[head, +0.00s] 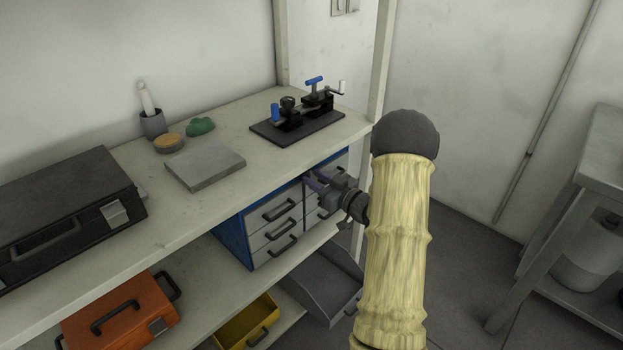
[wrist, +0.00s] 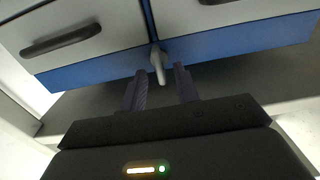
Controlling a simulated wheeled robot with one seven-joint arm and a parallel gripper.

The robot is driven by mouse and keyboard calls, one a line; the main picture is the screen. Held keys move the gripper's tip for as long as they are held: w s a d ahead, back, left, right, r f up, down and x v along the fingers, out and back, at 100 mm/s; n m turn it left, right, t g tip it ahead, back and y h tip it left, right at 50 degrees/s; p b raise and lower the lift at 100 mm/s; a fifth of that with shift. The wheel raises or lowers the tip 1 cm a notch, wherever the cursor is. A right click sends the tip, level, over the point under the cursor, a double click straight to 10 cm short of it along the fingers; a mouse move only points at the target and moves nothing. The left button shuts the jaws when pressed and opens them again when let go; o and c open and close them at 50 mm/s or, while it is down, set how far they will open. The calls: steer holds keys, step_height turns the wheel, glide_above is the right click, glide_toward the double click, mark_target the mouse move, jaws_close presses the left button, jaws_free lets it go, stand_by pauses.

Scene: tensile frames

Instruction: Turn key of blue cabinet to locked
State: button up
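The blue cabinet (head: 234,238) with grey drawers stands on the shelf under the worktop in the head view. Its blue frame also shows in the wrist view (wrist: 225,46). A small light-grey key (wrist: 158,64) sticks out of the frame between the two drawer columns in the wrist view. My gripper (head: 316,183) is at the cabinet's front in the head view. In the wrist view my gripper (wrist: 159,82) has its fingers apart, one on each side of the key's lower end, with gaps visible. The key is hidden in the head view.
The worktop (head: 120,240) overhangs the cabinet. A grey open bin (head: 325,285) and a yellow bin (head: 245,322) are below. An orange case (head: 120,318) sits on the lower shelf. A shelf post (head: 382,60) stands close to my arm.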

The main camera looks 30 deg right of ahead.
steer(key=shift+x, duration=0.95)
jaws_close()
